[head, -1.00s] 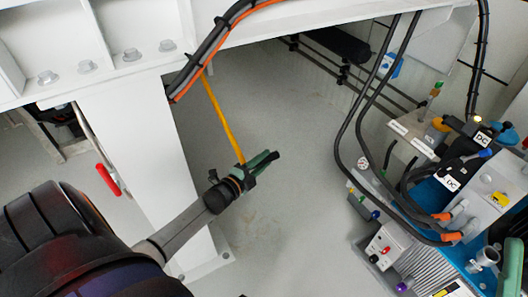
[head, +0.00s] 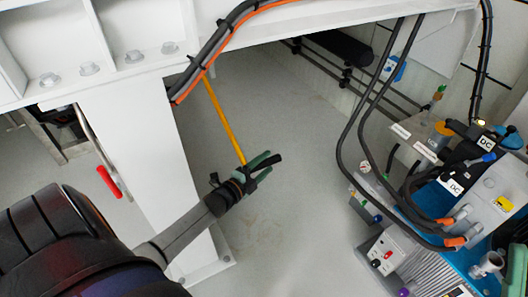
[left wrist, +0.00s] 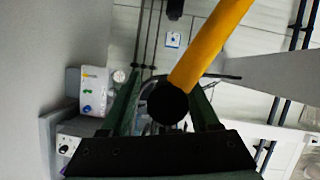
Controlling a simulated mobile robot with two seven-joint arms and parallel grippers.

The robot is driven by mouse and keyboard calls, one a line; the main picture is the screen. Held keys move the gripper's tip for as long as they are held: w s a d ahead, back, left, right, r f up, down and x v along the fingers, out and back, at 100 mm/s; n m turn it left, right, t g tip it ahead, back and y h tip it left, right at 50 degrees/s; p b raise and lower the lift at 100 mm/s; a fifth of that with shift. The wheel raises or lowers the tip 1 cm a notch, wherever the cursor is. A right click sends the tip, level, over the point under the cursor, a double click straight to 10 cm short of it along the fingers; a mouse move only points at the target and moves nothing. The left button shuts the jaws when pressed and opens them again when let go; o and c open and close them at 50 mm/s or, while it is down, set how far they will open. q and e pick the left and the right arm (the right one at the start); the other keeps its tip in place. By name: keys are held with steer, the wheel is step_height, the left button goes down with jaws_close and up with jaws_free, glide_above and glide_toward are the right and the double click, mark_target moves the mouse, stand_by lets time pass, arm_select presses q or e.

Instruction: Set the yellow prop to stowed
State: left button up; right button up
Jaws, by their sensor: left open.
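The yellow prop (head: 223,118) is a thin rod hanging at a slant from under the white beam. Its lower end is at my left gripper (head: 264,166), which reaches in from the lower left. In the left wrist view the prop (left wrist: 210,42) comes down from the upper right and ends in a black tip (left wrist: 167,103). The tip appears between the two dark green fingers of my left gripper (left wrist: 164,108), which are open. I cannot tell whether a finger touches it. My right gripper is not seen.
Black and orange cables (head: 222,38) run along the beam. Hoses and a blue pump unit (head: 435,200) fill the right side. Grey floor (head: 300,130) between is clear.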

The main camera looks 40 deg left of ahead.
arm_select(q)
steer(key=shift+r, duration=0.5)
step_height(320, 180, up, 3)
steer(key=p, duration=0.2)
steer(key=shift+s+d+p, duration=0.1)
steer(key=shift+s+p, duration=0.05)
steer(key=shift+p, duration=0.15)
steer(key=s+d+r+p, duration=0.6)
steer(key=s+d+r, duration=0.2)
steer(key=s, duration=0.3)
steer(key=shift+r+p, duration=0.4)
steer(key=shift+r, duration=0.05)
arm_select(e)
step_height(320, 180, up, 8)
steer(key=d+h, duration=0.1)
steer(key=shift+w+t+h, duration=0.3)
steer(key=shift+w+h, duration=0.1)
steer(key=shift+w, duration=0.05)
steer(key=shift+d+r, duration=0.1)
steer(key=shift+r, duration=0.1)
